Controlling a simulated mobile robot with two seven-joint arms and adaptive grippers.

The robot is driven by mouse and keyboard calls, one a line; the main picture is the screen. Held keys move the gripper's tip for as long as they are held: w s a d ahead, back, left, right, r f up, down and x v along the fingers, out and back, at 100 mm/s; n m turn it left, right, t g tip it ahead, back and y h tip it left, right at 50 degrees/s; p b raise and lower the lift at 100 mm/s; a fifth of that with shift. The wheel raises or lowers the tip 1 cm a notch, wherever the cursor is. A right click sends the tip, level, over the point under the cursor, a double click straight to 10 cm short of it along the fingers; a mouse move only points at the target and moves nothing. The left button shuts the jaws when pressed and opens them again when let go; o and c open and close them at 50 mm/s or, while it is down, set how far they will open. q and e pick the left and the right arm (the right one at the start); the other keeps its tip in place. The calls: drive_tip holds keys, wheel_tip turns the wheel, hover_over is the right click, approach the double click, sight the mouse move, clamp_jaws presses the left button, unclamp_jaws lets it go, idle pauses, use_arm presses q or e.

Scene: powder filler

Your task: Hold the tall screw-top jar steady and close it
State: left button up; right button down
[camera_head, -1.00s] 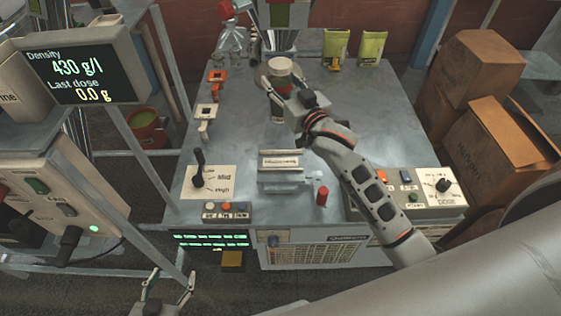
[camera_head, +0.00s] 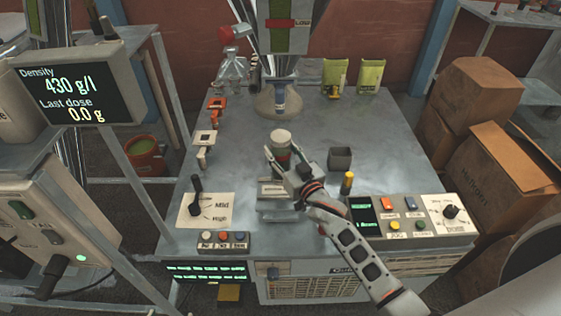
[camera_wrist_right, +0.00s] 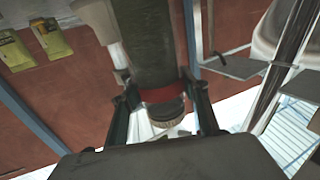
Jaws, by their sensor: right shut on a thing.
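My right gripper (camera_head: 284,153) is shut on a tall jar (camera_head: 281,138) above the front middle of the table. The jar looks upright, with a pale round top above a red and green part. In the right wrist view the dark green jar body (camera_wrist_right: 160,40) with a red band sits between the two fingers (camera_wrist_right: 165,97). A ribbed ring shows beyond the band there. I cannot tell whether the pale top is a lid. My left gripper is out of view.
The filler spout (camera_head: 280,100) stands over the back of the table. A grey open box (camera_head: 340,158) and a yellow-topped post (camera_head: 347,183) are right of the jar. The lever panel (camera_head: 206,210) is front left, the button panel (camera_head: 425,217) front right. The table's middle left is clear.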

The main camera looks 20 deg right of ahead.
drive_tip(key=shift+r, duration=0.1)
drive_tip(key=shift+f+b, duration=0.65)
drive_tip(key=shift+f, duration=1.4)
drive_tip(key=shift+f, duration=0.3)
drive_tip(key=c, duration=1.1)
unclamp_jaws()
drive_tip(key=shift+r, duration=0.35)
drive_tip(key=s, duration=0.4)
drive_tip(key=s+d, duration=0.1)
drive_tip(key=s, duration=0.3)
drive_tip(key=s+d+p, duration=0.1)
drive_tip(key=s, duration=0.3)
drive_tip(key=shift+f, duration=0.1)
